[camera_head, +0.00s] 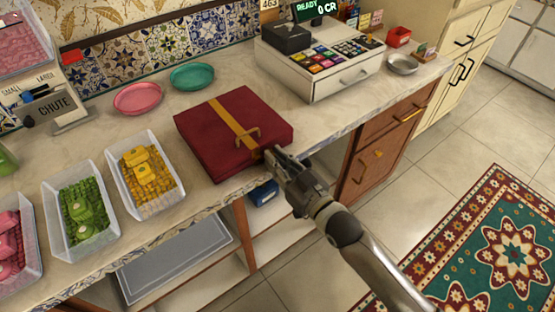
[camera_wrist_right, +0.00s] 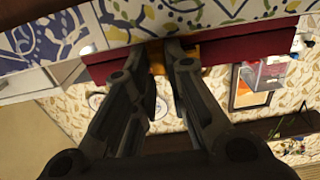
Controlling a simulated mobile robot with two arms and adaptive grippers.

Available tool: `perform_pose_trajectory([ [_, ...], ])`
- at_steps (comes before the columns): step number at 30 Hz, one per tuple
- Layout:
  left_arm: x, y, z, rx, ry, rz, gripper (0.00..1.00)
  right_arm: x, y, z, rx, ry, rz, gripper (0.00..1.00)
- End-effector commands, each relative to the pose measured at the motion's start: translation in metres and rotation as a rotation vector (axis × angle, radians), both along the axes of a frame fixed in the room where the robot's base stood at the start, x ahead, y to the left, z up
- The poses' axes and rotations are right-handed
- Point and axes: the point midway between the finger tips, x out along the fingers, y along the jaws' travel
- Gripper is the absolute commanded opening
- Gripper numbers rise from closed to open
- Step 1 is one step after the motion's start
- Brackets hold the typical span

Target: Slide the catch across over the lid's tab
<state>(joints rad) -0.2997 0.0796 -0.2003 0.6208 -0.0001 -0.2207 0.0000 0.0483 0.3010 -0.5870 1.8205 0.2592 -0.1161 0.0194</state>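In the right wrist view, the two fingers (camera_wrist_right: 162,52) reach to the red box front (camera_wrist_right: 250,48). A yellow-brass part (camera_wrist_right: 208,53) shows beside and between their tips. The fingers have a narrow gap; whether they press on that part is unclear. My left gripper is not in view.
Bins of yellow (camera_head: 175,193), green (camera_head: 52,192) and pink (camera_head: 30,262) items stand at the left. Pink (camera_head: 137,98) and teal (camera_head: 192,76) dishes lie behind the box, and a cash register (camera_head: 320,65) stands behind right. Bare counter lies right of the box.

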Motion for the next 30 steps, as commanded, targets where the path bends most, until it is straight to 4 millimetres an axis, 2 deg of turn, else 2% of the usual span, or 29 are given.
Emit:
perform_pose_trajectory([
  [10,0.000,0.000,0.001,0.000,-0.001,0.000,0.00,-0.001,0.001,0.000,0.001,0.001,0.000,0.00],
  [18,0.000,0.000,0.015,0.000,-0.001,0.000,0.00,-0.020,0.027,0.002,0.002,0.004,0.000,0.00],
  [26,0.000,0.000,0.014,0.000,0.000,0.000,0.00,-0.021,0.029,-0.001,0.000,0.001,0.002,0.00],
  [27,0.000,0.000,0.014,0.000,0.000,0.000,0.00,-0.021,0.029,-0.001,0.000,0.003,0.003,0.17],
  [30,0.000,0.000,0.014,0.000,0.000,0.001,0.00,-0.021,0.029,-0.001,0.000,0.003,0.002,0.30],
])
